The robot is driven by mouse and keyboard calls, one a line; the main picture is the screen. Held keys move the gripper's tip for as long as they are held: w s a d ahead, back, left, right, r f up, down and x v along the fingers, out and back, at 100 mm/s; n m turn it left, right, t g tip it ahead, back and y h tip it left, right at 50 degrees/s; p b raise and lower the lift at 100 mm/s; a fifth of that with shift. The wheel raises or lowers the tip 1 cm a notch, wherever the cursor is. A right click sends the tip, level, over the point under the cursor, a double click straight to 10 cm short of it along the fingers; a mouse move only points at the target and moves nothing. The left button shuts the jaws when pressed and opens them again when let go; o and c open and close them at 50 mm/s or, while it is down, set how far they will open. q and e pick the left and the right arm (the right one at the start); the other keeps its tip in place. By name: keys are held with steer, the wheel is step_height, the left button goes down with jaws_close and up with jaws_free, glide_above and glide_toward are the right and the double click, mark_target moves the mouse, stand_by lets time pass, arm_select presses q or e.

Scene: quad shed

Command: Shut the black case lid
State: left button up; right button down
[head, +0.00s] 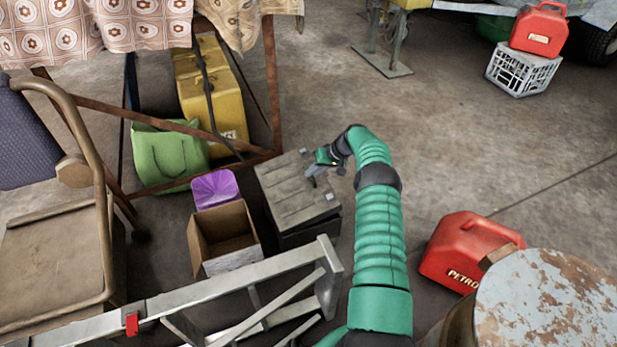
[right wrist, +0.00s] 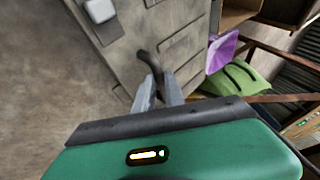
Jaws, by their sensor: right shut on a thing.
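The black case (head: 312,233) stands on the floor near the middle of the head view, and it looks dark grey and worn. Its ribbed lid (head: 290,193) lies over the body; I cannot tell whether it is fully down. The lid also fills the upper middle of the right wrist view (right wrist: 185,48). My right gripper (head: 312,174) is over the lid's upper right part. In the right wrist view its fingers (right wrist: 158,88) are shut on a dark curved handle (right wrist: 149,62) at the lid. My left gripper is not in view.
An open cardboard box (head: 222,240) and a purple box (head: 215,188) stand just left of the case. A metal ladder-like frame (head: 240,280) crosses in front. A red petrol can (head: 465,250) stands to the right. Bare floor (head: 450,130) lies behind and right.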

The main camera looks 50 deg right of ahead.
steer(key=shift+s+d+f+b, duration=0.25)
steer(key=shift+d+f+b, duration=0.2)
steer(key=shift+f, duration=0.35)
steer(key=shift+s+d+f+b, duration=0.3)
steer(key=shift+d+f+b, duration=0.3)
steer(key=shift+f+b, duration=0.15)
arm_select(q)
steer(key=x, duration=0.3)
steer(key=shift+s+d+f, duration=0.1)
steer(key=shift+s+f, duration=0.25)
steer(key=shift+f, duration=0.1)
arm_select(e)
steer(key=shift+d+r, duration=0.25)
steer(key=c, duration=1.7)
jaws_free()
steer(key=shift+s, duration=0.1)
steer(key=shift+a, duration=0.25)
